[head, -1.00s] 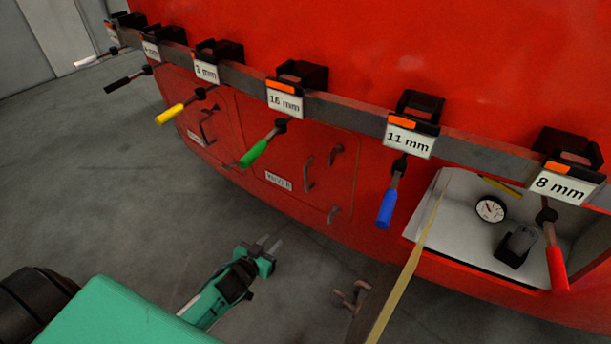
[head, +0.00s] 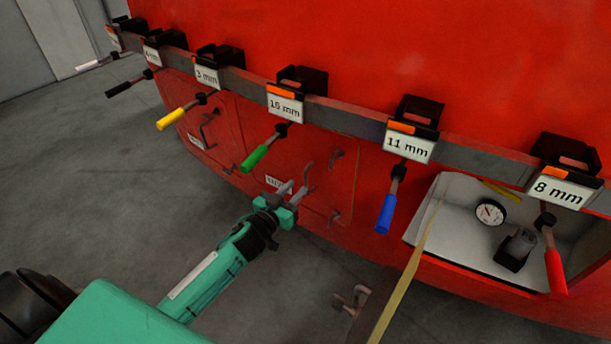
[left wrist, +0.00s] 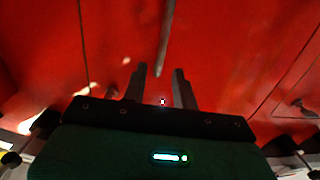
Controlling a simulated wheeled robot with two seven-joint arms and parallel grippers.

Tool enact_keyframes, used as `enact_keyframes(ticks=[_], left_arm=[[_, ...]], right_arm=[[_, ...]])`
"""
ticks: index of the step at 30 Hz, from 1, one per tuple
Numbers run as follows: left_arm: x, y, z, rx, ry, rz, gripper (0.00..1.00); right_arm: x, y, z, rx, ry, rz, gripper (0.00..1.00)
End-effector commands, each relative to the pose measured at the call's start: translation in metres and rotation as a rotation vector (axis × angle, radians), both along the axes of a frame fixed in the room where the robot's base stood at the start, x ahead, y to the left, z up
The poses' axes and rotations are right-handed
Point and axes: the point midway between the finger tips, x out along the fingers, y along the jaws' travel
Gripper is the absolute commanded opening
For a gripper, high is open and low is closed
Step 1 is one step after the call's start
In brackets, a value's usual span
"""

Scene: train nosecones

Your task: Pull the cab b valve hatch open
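The cab b valve hatch (head: 325,187) is a red panel, closed flush in the red nosecone, in the middle of the head view. Its upright bar handle (head: 308,174) and latches at its right edge show. Its white label is partly hidden by my gripper. My left gripper (head: 295,192) is right in front of the hatch, beside the handle's lower end. In the left wrist view its two dark fingers (left wrist: 160,88) stand apart, with the handle (left wrist: 166,40) ahead between them. Contact cannot be made out. My right gripper is not in view.
A grey rail with tools with coloured handles, such as the green one (head: 265,149) and the blue one (head: 386,213), runs above the hatch. Another closed hatch (head: 222,140) is at left. An open compartment (head: 455,235) with a gauge is at right. The floor is clear.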

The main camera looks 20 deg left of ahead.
Motion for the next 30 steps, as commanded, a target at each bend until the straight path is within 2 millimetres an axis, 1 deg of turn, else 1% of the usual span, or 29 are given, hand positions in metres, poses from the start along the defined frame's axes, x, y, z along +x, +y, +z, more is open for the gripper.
enact_keyframes(ticks=[1, 6, 12, 17, 25, 29, 30], left_arm=[[0.009, -0.001, 0.003, 0.001, -0.002, 0.000, 0.28], [0.035, -0.005, 0.002, 0.001, -0.002, 0.000, 0.28], [0.055, -0.008, 0.001, 0.000, -0.001, 0.000, 0.28], [0.061, -0.010, 0.000, 0.000, 0.000, 0.000, 0.28], [0.061, -0.010, 0.000, 0.000, 0.000, 0.000, 0.28], [0.061, -0.009, 0.000, 0.000, 0.000, 0.000, 0.03], [0.061, -0.009, 0.000, 0.000, 0.000, 0.000, 0.00]], right_arm=[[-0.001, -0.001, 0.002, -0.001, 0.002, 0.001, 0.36], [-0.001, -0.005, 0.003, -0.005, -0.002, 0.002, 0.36], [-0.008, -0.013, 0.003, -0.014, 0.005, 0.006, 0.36], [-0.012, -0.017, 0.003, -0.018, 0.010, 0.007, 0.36], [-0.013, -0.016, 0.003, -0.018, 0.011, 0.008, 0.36], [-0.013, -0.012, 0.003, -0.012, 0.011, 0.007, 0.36], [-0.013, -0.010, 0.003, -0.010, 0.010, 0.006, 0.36]])
